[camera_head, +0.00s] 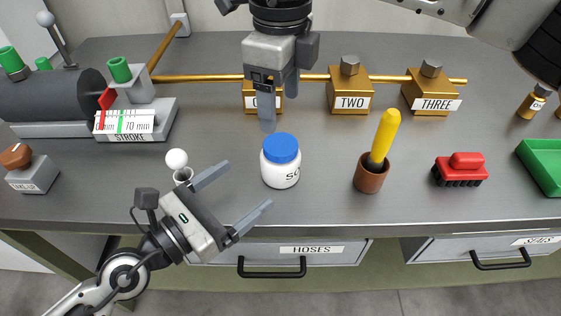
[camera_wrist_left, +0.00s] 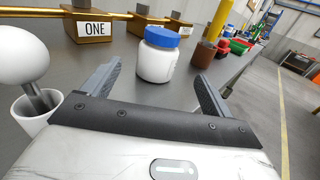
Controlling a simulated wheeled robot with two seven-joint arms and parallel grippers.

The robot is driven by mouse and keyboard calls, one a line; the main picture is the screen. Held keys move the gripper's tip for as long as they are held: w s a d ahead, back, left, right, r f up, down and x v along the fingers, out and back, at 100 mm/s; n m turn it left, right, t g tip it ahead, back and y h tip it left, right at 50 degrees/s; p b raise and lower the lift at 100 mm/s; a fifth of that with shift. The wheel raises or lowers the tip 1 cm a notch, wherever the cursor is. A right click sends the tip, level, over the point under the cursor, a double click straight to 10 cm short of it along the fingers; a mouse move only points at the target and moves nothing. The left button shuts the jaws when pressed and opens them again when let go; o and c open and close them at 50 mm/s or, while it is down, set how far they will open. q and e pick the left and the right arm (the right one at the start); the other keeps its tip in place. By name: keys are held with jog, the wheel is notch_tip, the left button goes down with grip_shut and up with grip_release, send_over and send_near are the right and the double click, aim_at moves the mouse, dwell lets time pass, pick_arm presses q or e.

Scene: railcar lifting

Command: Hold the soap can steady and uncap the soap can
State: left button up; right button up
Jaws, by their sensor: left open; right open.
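The soap can (camera_head: 280,168) is a small white jar with a blue cap (camera_head: 281,148), standing upright on the grey bench. Part of its lettering shows. My left gripper (camera_head: 240,190) is open and empty, to the left of the can and pointing toward it, apart from it. In the left wrist view the soap can (camera_wrist_left: 157,62) stands just beyond the two open fingers, and its blue cap (camera_wrist_left: 162,37) is on. My right gripper (camera_head: 279,103) comes down from above, open and empty, with its fingers above and behind the cap and hiding part of block ONE.
A white ball-topped stick in a cup (camera_head: 180,165) stands close to my left gripper. A brown pot with a yellow handle (camera_head: 371,177) and a red brush (camera_head: 460,170) are to the right. Brass blocks TWO (camera_head: 350,93) and THREE (camera_head: 431,95) stand behind.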

aim_at(267, 167)
pick_arm(q)
jog(key=x, duration=0.8)
jog(key=shift+w+d+f, duration=0.15)
jog(key=shift+w+d, duration=0.05)
jog(key=shift+w, duration=0.05)
grip_shut()
pick_arm(e)
jog(key=m, duration=0.4)
jog(key=shift+f, duration=0.25)
jog(key=shift+m, duration=0.3)
notch_tip(267, 167, down, 8)
jog(key=shift+r, duration=0.25)
jog(key=shift+c, duration=0.3)
